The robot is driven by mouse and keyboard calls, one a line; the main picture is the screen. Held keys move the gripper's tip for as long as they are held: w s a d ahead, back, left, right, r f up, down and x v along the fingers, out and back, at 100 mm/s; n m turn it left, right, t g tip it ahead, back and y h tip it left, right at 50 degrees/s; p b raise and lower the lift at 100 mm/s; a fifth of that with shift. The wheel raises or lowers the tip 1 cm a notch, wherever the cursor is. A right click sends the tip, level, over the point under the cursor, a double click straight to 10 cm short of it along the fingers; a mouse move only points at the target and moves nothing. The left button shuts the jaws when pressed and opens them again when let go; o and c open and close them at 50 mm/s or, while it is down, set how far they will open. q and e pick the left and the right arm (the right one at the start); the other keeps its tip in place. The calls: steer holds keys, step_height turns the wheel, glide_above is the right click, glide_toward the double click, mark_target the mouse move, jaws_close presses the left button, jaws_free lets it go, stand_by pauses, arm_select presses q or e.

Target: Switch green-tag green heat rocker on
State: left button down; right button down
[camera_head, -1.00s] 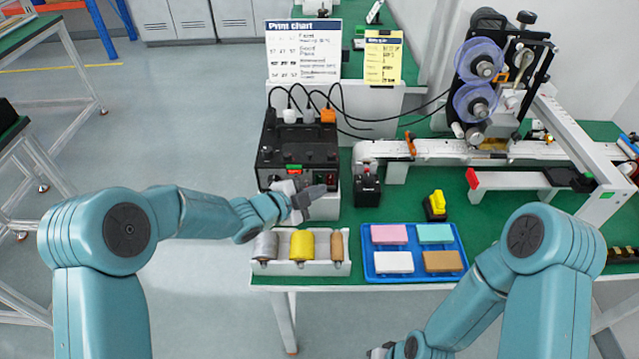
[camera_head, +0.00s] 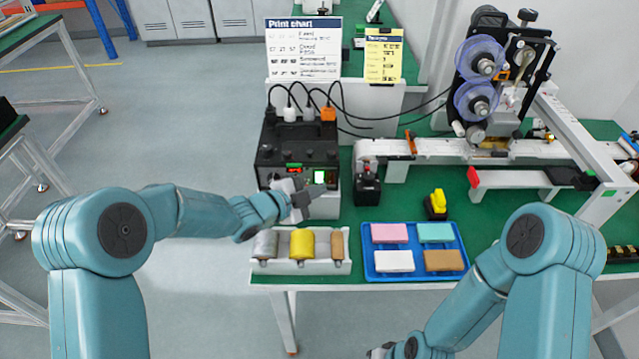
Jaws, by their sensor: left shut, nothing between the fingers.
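The black control box (camera_head: 297,148) stands at the left end of the green table, with cables plugged into its top. On its front a green rocker (camera_head: 319,176) shows brightly lit, and a small red display (camera_head: 294,167) with a green strip above it sits to the left. My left gripper (camera_head: 318,192) is shut and empty, just below and in front of the lit rocker; I cannot tell if it touches the box. Its wrist hides the lower left of the front. My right gripper (camera_head: 380,352) is at the bottom edge, mostly cut off.
A white tray of rollers (camera_head: 300,268) and a blue tray (camera_head: 368,276) with coloured blocks lie at the table's front. A small black device (camera_head: 367,188) stands right of the box. A conveyor (camera_head: 450,150) runs behind.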

arm_select(q)
steer(key=shift+s, duration=0.45)
steer(key=s+b, duration=0.2)
steer(key=s, duration=0.1)
steer(key=s+b, duration=0.1)
steer(key=s, duration=0.1)
steer(key=shift+r+b, duration=0.3)
steer(key=shift+r, duration=0.1)
steer(key=shift+a, duration=0.1)
